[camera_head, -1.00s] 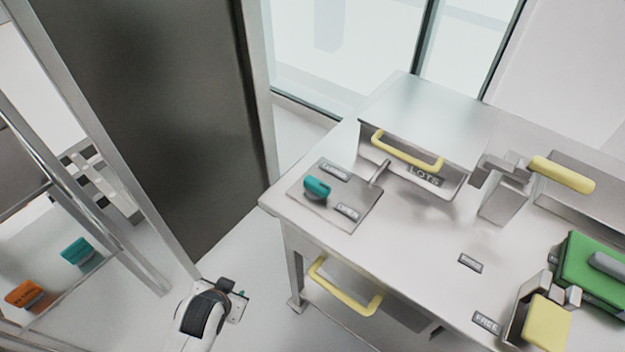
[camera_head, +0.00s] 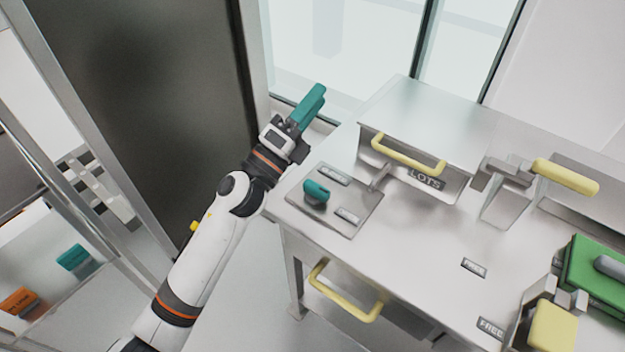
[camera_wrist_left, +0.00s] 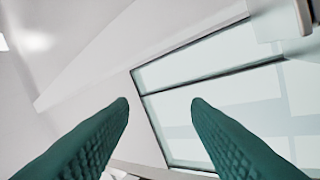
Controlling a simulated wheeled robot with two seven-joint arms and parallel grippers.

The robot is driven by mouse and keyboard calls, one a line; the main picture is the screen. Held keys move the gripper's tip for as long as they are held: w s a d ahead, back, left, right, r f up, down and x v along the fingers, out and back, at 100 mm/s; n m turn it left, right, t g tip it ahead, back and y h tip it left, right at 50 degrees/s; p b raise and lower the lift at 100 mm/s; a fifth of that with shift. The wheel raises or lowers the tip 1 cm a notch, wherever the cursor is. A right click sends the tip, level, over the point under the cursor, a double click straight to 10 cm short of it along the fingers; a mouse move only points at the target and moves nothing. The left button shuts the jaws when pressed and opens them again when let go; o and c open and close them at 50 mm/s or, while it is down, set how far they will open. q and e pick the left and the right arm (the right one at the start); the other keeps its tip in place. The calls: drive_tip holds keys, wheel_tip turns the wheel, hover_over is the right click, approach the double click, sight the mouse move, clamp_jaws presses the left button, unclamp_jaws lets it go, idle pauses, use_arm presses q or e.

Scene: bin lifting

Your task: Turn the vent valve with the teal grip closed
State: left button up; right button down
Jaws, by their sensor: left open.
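The vent valve's teal grip (camera_head: 316,191) stands on a grey plate (camera_head: 340,222) at the left end of the metal bench in the head view. A metal stem sticks up at the plate's right edge. My left gripper (camera_head: 314,98) is raised beyond the bench's left edge, up and left of the teal grip in the picture, and touches nothing. In the left wrist view its two teal fingers (camera_wrist_left: 160,105) are wide apart with nothing between them. The valve does not show in the wrist view. My right gripper is not in view.
A box marked LOTS (camera_head: 425,180) with a yellow handle (camera_head: 408,158) stands right of the plate. Yellow-gripped (camera_head: 565,176) and green (camera_head: 598,275) fittings lie farther right. A yellow drawer handle (camera_head: 345,298) juts from the bench front. A dark panel (camera_head: 150,110) stands left.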

use_arm(q)
drive_tip(key=s+d+r+m+g+h, duration=0.15)
drive_tip(key=d+m+g+h, duration=0.45)
drive_tip(key=m+g, duration=0.65)
drive_tip(key=m+g+y, duration=0.8)
drive_tip(key=m+y, duration=1)
approach(313, 184)
drive_tip(key=shift+n, duration=0.25)
drive_tip(key=p+x, duration=0.3)
drive_tip(key=x, duration=0.5)
drive_tip(key=shift+s+d+r, duration=0.1)
drive_tip(key=shift+s+r, duration=0.05)
drive_tip(key=shift+s+d+f, duration=0.1)
drive_tip(key=shift+d+f, duration=0.1)
drive_tip(key=shift+f, duration=0.5)
clamp_jaws()
